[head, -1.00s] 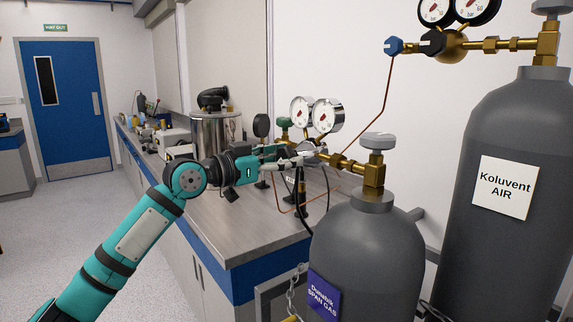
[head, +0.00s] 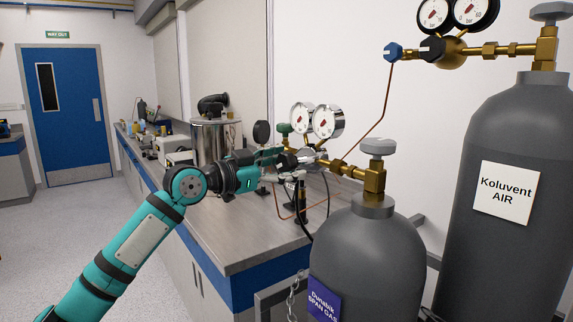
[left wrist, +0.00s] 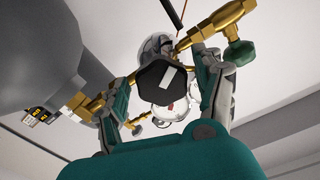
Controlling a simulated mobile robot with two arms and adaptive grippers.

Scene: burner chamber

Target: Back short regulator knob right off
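The short grey cylinder (head: 366,262) carries a purple Dunabik SPAN GAS label and a brass regulator with two gauges (head: 315,121). The regulator's black knob (left wrist: 163,84), with a white mark on its face, sits between the fingers of my left gripper (left wrist: 166,70) in the left wrist view. In the head view my left gripper (head: 297,165) reaches the regulator from the left and largely hides the knob. My right gripper is not in view.
A tall grey cylinder (head: 500,255) labelled Koluvent AIR stands at the right with its own regulator (head: 450,48). The grey valve handwheel (head: 377,147) tops the short cylinder. A bench (head: 235,238) with equipment lies behind my arm. Copper tubing runs near the regulator.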

